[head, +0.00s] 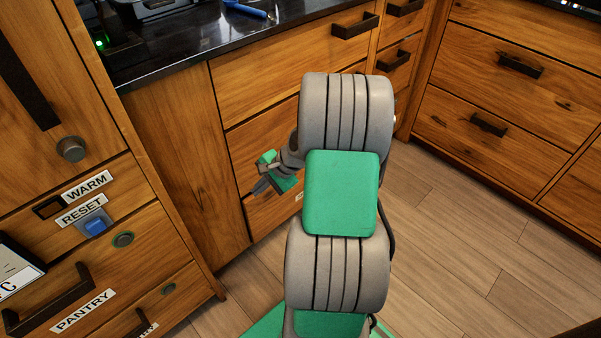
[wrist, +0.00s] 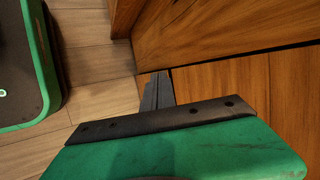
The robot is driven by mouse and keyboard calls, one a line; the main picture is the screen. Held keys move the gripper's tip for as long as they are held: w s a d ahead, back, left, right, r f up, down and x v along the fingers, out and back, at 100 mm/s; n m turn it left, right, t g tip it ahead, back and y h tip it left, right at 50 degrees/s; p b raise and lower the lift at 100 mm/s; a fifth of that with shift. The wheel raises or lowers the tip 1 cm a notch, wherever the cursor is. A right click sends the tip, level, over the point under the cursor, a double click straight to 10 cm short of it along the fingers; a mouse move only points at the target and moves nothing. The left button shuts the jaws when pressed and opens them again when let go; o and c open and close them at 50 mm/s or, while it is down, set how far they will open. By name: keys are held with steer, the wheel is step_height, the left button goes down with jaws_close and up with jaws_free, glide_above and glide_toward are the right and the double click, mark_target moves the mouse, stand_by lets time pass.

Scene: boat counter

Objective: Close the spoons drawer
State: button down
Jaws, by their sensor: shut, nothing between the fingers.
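No label reading spoons is legible, so I cannot tell for certain which drawer is the spoons drawer. My gripper (head: 258,188) is shut and empty, low in front of the wooden drawer fronts under the counter. A lower drawer front (head: 243,150) is behind it, partly hidden by my arm, with only a scrap of a white label showing at its right. In the wrist view my gripper's thin fingers (wrist: 157,92) lie together close to a wooden panel (wrist: 275,90). A dark gap separates this panel from another wooden face (wrist: 220,30). Contact is unclear.
A black countertop (head: 200,45) runs above the drawers. A pantry cabinet (head: 150,235) with handles and knobs stands at the left. More drawers (head: 480,85) stand at the right. The plank floor (head: 460,220) is clear there.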

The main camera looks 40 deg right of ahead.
steer(key=s+d+f+m+t+h, duration=0.1)
steer(key=s+d+f+m+t, duration=0.2)
steer(key=d+m, duration=0.4)
steer(key=s+d+f+m+t+h, duration=0.1)
steer(key=s+d+f+m+t, duration=0.25)
steer(key=d+m, duration=0.3)
steer(key=s+d+f+m+t+h, duration=0.2)
steer(key=d+f+m+t, duration=0.1)
steer(key=d+m, duration=0.4)
steer(key=w+f+n+b, duration=0.1)
steer(key=w+f+b, duration=0.2)
steer(key=w, duration=1)
steer(key=shift+d+b, duration=0.35)
steer(key=shift+b, duration=0.55)
steer(key=shift+w+g, duration=0.1)
steer(key=shift+g, duration=0.15)
